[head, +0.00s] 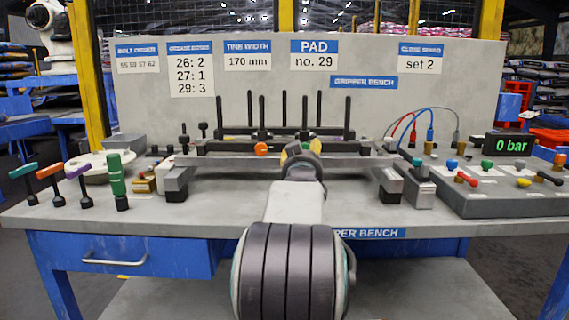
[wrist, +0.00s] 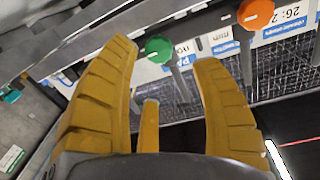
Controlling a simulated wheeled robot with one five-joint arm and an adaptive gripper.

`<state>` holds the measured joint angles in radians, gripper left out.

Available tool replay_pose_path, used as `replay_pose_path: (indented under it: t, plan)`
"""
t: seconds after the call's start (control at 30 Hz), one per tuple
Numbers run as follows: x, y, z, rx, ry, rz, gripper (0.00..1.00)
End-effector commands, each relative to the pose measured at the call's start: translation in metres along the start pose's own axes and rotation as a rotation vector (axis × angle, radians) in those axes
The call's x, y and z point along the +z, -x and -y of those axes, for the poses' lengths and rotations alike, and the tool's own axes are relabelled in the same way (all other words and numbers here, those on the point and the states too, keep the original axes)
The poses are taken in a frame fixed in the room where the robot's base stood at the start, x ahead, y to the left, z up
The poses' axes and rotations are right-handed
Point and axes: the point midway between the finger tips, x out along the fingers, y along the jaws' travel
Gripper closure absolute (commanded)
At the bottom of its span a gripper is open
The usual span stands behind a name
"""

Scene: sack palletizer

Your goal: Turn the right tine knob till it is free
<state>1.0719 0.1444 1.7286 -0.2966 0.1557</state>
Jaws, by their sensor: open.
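The gripper tool with its row of upright black tines (head: 305,115) lies across stands on the bench. An orange tine knob (head: 261,149) shows on its front bar, left of my gripper (head: 303,149). In the wrist view, turned upside down, a green knob (wrist: 158,48) lies between the yellow fingertips of my gripper (wrist: 167,53). The fingers are spread, with a visible gap on each side of the knob. The orange knob (wrist: 255,14) is at the upper right there, outside the fingers.
Coloured T-handled tools (head: 50,182) and a green-handled tool (head: 118,180) stand at the bench's left. A grey valve panel (head: 510,200) with coloured knobs and a "0 bar" display (head: 512,145) is at the right. A sign board (head: 220,100) stands behind the tines.

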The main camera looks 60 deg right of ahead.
Motion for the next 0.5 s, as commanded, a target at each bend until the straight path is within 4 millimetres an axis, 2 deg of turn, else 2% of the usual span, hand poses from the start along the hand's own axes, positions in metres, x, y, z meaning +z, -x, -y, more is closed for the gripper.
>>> replay_pose_path:
  t: [0.23,0.5]
  plan:
    - [0.002,-0.014,-0.004,0.006,-0.001,-0.009,0.41]
    - [0.003,-0.040,-0.004,0.005,-0.001,-0.008,0.41]
